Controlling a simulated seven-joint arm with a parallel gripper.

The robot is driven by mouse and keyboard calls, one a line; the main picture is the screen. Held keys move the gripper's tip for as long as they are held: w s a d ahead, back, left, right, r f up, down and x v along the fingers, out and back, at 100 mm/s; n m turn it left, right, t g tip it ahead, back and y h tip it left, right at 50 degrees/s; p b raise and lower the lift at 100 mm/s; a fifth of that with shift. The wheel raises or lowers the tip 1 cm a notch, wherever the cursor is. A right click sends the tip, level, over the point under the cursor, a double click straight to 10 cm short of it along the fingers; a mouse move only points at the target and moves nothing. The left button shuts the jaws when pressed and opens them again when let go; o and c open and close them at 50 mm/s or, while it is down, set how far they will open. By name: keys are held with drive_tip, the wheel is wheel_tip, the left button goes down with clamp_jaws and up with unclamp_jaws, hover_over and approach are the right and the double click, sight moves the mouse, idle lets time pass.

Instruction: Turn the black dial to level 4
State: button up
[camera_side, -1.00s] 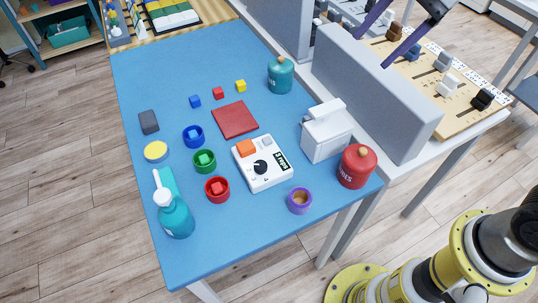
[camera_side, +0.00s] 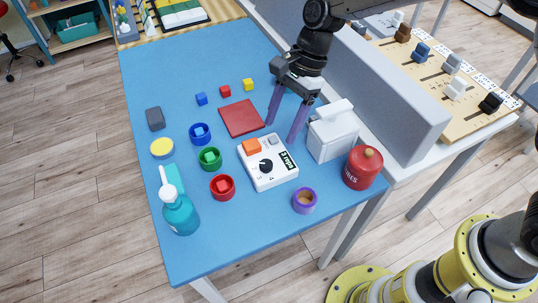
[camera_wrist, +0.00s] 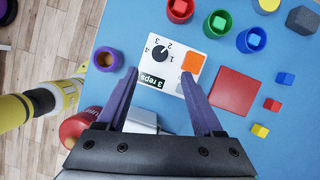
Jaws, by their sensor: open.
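The black dial (camera_side: 266,165) sits on a white box (camera_side: 283,181) with an orange square, a grey square and a "3 reps" label. In the wrist view the dial (camera_wrist: 160,53) has the numbers 1 to 4 around it; its exact setting is too small to read surely. My gripper (camera_side: 280,131) is open and empty, with two purple fingers pointing down behind the box, near its far edge. In the wrist view its fingertips (camera_wrist: 159,71) lie on either side of the box, apart from the dial.
A white lidded bin (camera_side: 333,138) and a red canister (camera_side: 363,168) stand right of the box. Red, green and blue cups (camera_side: 222,187) are on its left, a purple ring (camera_side: 304,201) in front. A red mat (camera_side: 241,118) lies behind. A grey partition (camera_side: 385,92) borders the table.

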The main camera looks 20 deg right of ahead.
sight(267, 163)
drive_tip(key=x, duration=0.9)
drive_tip(key=shift+a+f, duration=0.1)
drive_tip(key=shift+f, duration=0.2)
clamp_jaws()
